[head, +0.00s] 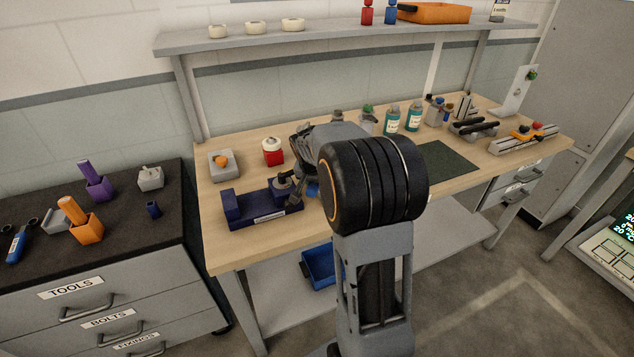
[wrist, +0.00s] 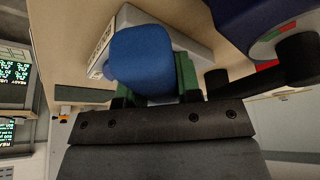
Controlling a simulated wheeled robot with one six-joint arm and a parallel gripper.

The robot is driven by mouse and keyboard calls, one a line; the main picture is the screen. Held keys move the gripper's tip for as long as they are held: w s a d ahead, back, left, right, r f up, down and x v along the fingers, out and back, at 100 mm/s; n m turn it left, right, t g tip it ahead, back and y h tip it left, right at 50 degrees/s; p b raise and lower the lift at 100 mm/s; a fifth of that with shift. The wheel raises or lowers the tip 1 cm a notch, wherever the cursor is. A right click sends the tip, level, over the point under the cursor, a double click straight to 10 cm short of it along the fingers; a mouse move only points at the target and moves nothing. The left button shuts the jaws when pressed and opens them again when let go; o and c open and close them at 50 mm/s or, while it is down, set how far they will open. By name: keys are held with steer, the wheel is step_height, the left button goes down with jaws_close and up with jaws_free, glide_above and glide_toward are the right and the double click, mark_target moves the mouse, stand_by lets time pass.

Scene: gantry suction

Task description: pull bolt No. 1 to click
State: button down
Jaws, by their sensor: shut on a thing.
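In the wrist view, my gripper (wrist: 156,88) has its green-padded fingers on either side of a blue rounded block (wrist: 143,55). The fingers are shut on it. Behind it is a pale grey body (wrist: 188,38) with a white label (wrist: 100,50), too small to read. I take the blue block for the bolt's handle, but no bolt number is legible. In the head view, a bit of blue (head: 312,189) shows beside my arm, which hides most of that spot. The gripper's fingertips are not clear there.
A navy fixture (head: 235,219) with a white label stands left of my arm. Near it are a grey box with an orange button (head: 221,163) and a red-and-white button (head: 272,152). In the wrist view, a navy body (wrist: 240,20) is close at the upper right. A dark mat (head: 447,163) lies clear.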

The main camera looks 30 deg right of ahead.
steer(key=shift+r, duration=0.7)
steer(key=shift+r+p, duration=0.1)
steer(key=shift+p, duration=0.25)
steer(key=shift+r+p, duration=1.15)
steer(key=shift+r, duration=0.7)
